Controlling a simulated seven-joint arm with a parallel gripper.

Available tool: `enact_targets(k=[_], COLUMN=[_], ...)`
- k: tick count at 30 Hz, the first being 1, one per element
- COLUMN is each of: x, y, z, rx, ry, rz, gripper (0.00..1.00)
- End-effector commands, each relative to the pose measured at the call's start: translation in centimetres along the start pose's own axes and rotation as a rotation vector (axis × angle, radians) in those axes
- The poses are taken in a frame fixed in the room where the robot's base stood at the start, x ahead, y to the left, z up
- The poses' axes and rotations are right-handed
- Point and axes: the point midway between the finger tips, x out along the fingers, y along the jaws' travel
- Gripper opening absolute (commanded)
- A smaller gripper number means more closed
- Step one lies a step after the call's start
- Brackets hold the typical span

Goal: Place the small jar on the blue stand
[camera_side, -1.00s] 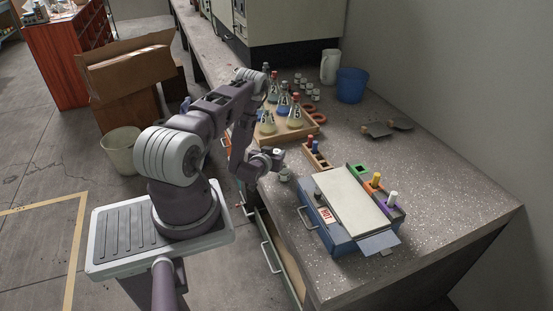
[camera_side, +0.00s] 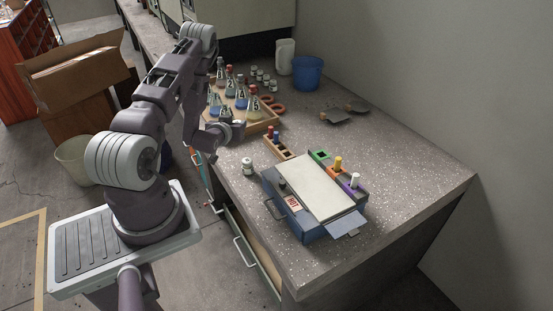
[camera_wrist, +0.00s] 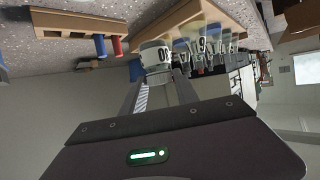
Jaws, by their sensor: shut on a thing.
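In the wrist view, my gripper (camera_wrist: 158,76) is shut on a small jar (camera_wrist: 155,52) with a white label and dark markings. In the side view my gripper (camera_side: 237,128) is above the bench, near the front of the flask tray; the held jar cannot be made out there. Another small labelled jar (camera_side: 247,166) stands upright on the bench, left of a blue box (camera_side: 325,231). This box has a pale top and a "HOT" label. A flat blue plate (camera_side: 346,224) juts from its front right. I cannot tell which blue part is the stand.
A wooden tray (camera_side: 262,127) holds several flasks. A tube rack (camera_side: 279,147) stands between tray and box; it also shows in the wrist view (camera_wrist: 75,27). Coloured holders (camera_side: 338,172) with tubes line the box. A blue bucket (camera_side: 307,73) is behind.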

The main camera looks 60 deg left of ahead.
Motion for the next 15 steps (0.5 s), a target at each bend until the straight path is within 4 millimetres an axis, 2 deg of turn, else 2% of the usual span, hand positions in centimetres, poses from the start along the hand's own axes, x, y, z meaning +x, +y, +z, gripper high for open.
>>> enact_targets(k=[2,5,8,11,15], x=[-0.4,-1.5,-3.4,-6.2,-11.2], y=[1.5,4.8,9.2,14.1,20.7], z=[0.1,0.2,0.1,-0.2,-1.0], rx=[0.012,0.045,0.090,0.148,0.237], ry=[-0.002,-0.002,-0.001,0.000,0.003], rz=[0.034,0.117,0.231,0.371,0.584], gripper=[0.00,0.00,0.00,0.00,0.00])
